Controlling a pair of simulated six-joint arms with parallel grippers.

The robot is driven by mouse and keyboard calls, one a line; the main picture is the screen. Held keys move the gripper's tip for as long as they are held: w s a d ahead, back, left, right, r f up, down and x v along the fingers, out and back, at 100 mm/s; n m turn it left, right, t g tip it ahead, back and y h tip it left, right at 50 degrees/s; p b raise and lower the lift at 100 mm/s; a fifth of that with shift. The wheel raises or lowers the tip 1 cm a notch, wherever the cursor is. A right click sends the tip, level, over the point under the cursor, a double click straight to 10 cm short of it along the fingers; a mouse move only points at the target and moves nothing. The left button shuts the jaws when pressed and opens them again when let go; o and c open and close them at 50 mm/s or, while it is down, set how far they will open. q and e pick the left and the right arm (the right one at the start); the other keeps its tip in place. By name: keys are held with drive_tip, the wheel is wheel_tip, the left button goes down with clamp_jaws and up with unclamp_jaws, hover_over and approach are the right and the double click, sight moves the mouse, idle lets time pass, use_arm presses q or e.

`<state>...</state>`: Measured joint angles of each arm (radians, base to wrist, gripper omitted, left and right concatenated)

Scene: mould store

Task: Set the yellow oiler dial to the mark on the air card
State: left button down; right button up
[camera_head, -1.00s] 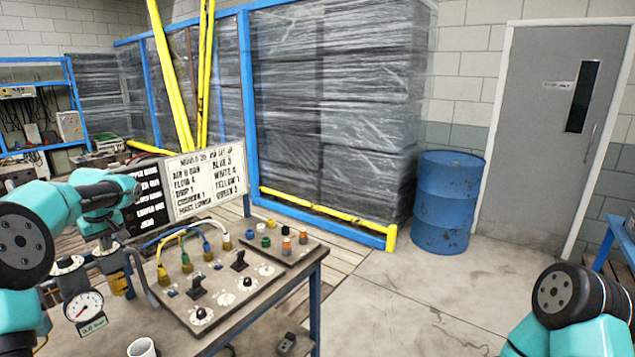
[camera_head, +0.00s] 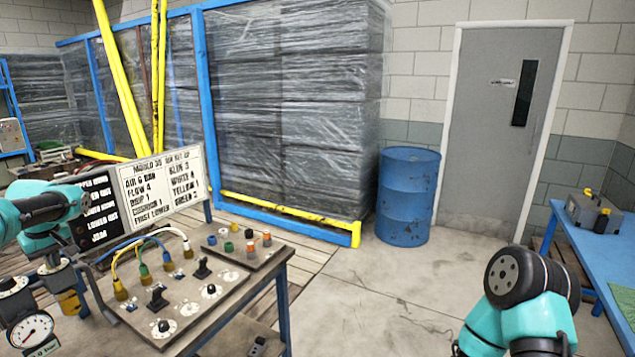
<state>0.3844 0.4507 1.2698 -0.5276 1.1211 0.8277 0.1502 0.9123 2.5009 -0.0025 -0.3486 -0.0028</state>
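The yellow oiler (camera_head: 70,303) stands at the left edge of the bench, its amber lower part showing under a dark top. My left gripper (camera_head: 54,262) is just above the oiler's top. It is small and partly covered, so I cannot tell whether its fingers are open or touching the dial. The dial's setting cannot be read. The air card (camera_head: 160,182) is a white board behind the bench; it reads air 6 bar, flow 4, drip 1, cushion 1. My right arm shows at bottom right, but its gripper is out of view.
A round gauge (camera_head: 30,333) and a dark knob (camera_head: 12,287) sit left of the oiler. The sloped panel (camera_head: 225,305) carries knobs, switches and coloured hoses. A blue drum (camera_head: 407,196) stands on open floor. A blue table (camera_head: 610,255) with a grey box (camera_head: 592,216) is at right.

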use_arm(q)
drive_tip(key=shift+w+d+f, duration=0.2)
drive_tip(key=shift+d+f, duration=0.15)
drive_tip(key=shift+f, duration=0.25)
drive_tip(key=shift+d, duration=0.3)
drive_tip(key=shift+a+r, duration=0.15)
drive_tip(key=shift+r, duration=0.3)
drive_tip(key=v, duration=0.2)
drive_tip(key=a+v, duration=0.1)
drive_tip(key=v, duration=0.2)
drive_tip(key=shift+w+a+r, duration=0.1)
drive_tip(key=shift+w+r, duration=0.1)
drive_tip(key=shift+r, duration=0.3)
drive_tip(key=shift+a+r, duration=0.4)
drive_tip(key=shift+r, duration=0.05)
drive_tip(key=shift+f, duration=0.15)
